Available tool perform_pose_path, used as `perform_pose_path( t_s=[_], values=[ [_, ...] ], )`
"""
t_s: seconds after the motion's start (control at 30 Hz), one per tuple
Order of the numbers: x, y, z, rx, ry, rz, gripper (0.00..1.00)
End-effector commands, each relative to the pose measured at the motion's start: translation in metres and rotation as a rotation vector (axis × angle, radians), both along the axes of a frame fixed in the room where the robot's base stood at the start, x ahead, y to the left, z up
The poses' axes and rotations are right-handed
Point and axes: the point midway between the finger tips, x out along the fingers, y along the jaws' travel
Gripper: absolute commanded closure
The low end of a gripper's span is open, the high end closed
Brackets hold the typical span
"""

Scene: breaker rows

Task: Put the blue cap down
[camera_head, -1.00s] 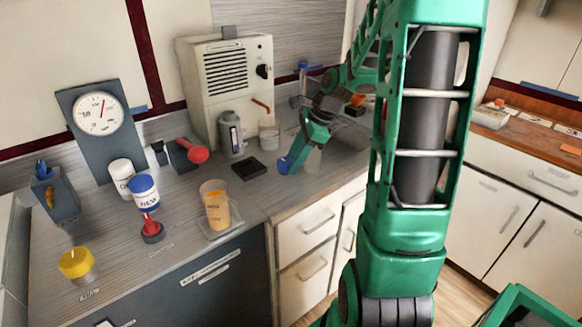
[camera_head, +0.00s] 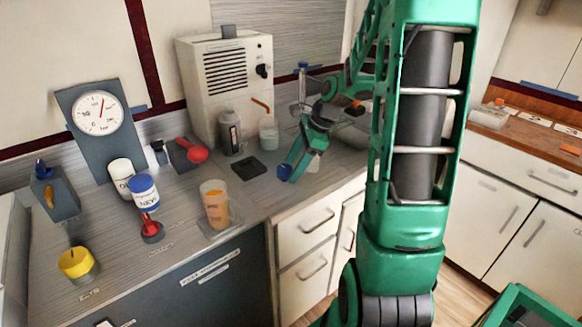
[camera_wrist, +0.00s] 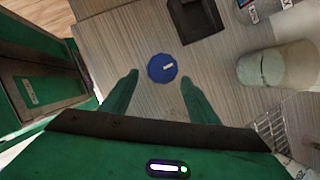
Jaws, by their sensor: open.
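The blue cap (camera_wrist: 162,68) lies on the grey counter (camera_wrist: 125,40), a round blue disc with a small white mark. In the head view, the blue cap (camera_head: 284,172) is near the counter's front edge, partly covered by a green finger. My gripper (camera_wrist: 160,77) is open, with one finger on each side of the cap and a gap between each finger and the cap. In the head view my gripper (camera_head: 297,164) is low over the counter at the cap.
A black square tray (camera_head: 249,167) lies left of my gripper. A beaker with orange liquid (camera_head: 216,205) is farther left. Drawers (camera_head: 305,228) drop below the front edge.

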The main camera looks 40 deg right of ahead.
Motion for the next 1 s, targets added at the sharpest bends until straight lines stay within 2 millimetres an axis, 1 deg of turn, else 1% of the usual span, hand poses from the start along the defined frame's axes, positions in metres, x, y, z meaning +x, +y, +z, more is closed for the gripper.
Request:
perform_pose_path(
  t_s=[0.17,0.4,0.6,0.73,0.83,0.93,1.0],
  values=[
    [-0.007,-0.009,0.024,-0.004,-0.004,-0.004,0.45],
    [-0.021,-0.023,0.068,-0.004,-0.005,-0.002,0.45],
    [-0.030,-0.031,0.094,-0.002,-0.003,0.000,0.45],
    [-0.033,-0.034,0.103,-0.002,-0.002,0.001,0.45],
    [-0.038,-0.031,0.106,-0.021,-0.004,0.032,0.45],
    [-0.049,-0.021,0.105,-0.073,-0.010,0.122,0.45],
    [-0.063,-0.012,0.103,-0.129,-0.016,0.222,0.45]
  ],
)
